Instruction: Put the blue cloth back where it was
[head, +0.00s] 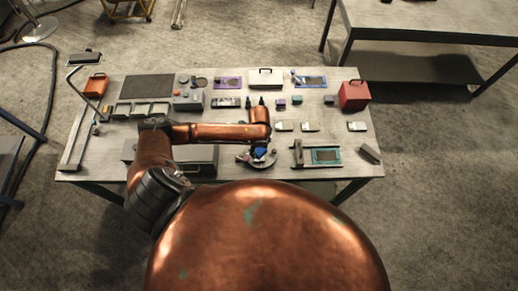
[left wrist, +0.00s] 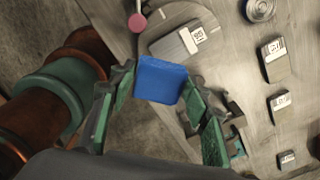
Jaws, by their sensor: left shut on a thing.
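The blue cloth (left wrist: 160,80) is a small folded square in the left wrist view. My left gripper (left wrist: 158,88) has its green-padded fingers on two opposite sides of it, shut on it. In the head view the cloth shows as a small blue patch (head: 262,152) at my left gripper (head: 258,157), over the front middle of the table (head: 230,174). The gripper partly hides it there, and its height above the table is hard to tell. My right gripper is not in view.
A teal-framed tray (head: 326,156) lies right of the gripper, with a dark block (head: 370,154) beyond it. Several labelled blocks stand behind. A red box (head: 354,96) is at the right, an orange box (head: 95,86) at the left. A bent lamp-like stand (head: 72,84) rises at the left edge.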

